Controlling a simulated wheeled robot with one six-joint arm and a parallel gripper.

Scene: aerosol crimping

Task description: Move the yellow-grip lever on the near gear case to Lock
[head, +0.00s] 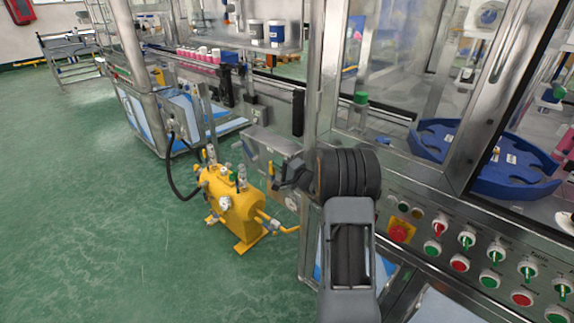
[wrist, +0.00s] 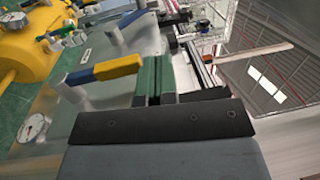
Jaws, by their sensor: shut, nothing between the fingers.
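The lever with the yellow grip (wrist: 117,66) shows in the wrist view, left of my fingers. Its blue-grey inner part (wrist: 80,77) runs left to a round pivot post on the grey face of the gear case (wrist: 112,45). My gripper also shows in the head view (head: 279,180). The case's label is unreadable.
A yellow tank (head: 232,205) with valves and a black hose stands on the green floor left of my gripper. A round gauge (wrist: 33,127) is near the lever. A panel of buttons and switches (head: 465,250) lies right of my arm. The floor at left is open.

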